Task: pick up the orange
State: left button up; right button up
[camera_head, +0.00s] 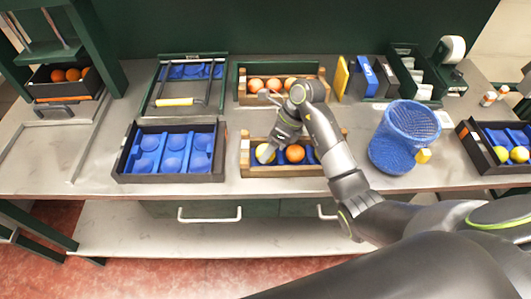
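An orange (295,153) sits in the front wooden crate (285,172), at the middle of the bench. Just left of it is a pale yellow fruit (265,153), partly hidden by my gripper. My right gripper (273,150) points down over the left part of this crate, above or beside the yellow fruit and left of the orange. Its fingertips are too small and overlapped to tell whether they are open or touching a fruit. Several more oranges (272,85) lie in a row in the back wooden crate (242,84). My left gripper is not in view.
A black tray with blue hollows (172,152) stands to the left, empty. A blue mesh basket (400,137) stands close right of my forearm. A tray of yellow-green fruit (510,154) is at far right. Oranges (66,75) fill a bin at far left.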

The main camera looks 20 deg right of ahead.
jog(key=c, duration=0.4)
jog(key=shift+r, duration=0.1)
